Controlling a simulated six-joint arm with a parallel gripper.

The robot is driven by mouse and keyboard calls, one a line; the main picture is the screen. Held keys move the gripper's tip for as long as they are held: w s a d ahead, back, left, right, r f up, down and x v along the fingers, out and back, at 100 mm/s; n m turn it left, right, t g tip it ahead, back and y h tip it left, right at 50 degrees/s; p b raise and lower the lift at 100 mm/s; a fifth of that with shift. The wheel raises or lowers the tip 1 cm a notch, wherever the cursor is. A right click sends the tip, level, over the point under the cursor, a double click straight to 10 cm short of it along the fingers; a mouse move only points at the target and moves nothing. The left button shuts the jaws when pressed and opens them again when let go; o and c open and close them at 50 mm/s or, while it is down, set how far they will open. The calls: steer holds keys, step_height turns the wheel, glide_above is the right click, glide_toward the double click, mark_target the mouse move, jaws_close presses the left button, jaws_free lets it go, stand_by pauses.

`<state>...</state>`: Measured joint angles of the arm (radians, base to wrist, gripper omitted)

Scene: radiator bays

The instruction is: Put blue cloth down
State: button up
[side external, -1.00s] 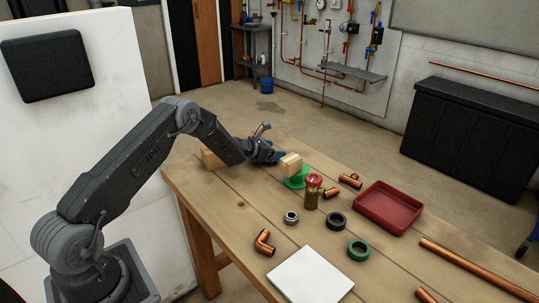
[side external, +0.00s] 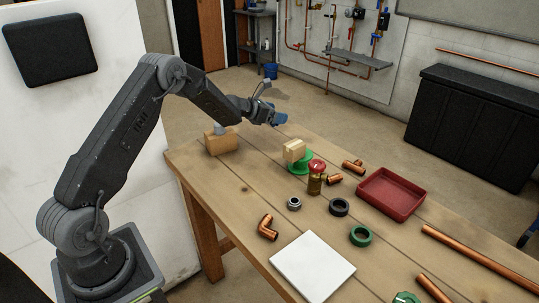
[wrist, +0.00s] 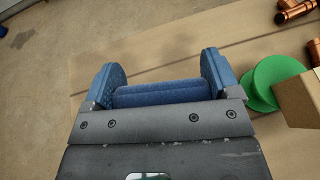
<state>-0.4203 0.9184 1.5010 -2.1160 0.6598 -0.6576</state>
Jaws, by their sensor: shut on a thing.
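The blue cloth (wrist: 165,93) is a rolled bundle held between the two blue fingers of my gripper (wrist: 162,80) in the wrist view. My gripper (side external: 274,117) is shut on it. In the side external view it hangs in the air above the far edge of the wooden table (side external: 200,185). The cloth itself is hard to tell from the blue fingers there. Bare table and grey floor show below and beyond the fingers in the wrist view.
A brass valve with a red top (side external: 315,180), copper fittings (side external: 268,228), a red tray (side external: 390,195) and a white board (side external: 312,266) lie nearer. Another wooden block (side external: 222,142) stands at the far left corner.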

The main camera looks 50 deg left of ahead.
steer(key=s+d+r+m+g+h, duration=0.1)
steer(key=s+d+m+g+h, duration=0.2)
steer(key=s, duration=1)
steer(key=s+d+m+g+h, duration=0.1)
steer(key=s+d+m+h, duration=0.4)
steer(key=s, duration=0.7)
steer(key=n+y, duration=0.1)
glide_above(266, 196)
steer(key=f, duration=0.6)
steer(key=shift+s+a, duration=0.2)
steer(key=shift+a, duration=0.1)
steer(key=shift+w+d+f, duration=0.25)
steer(key=shift+d+f, duration=0.05)
steer(key=shift+f, duration=2)
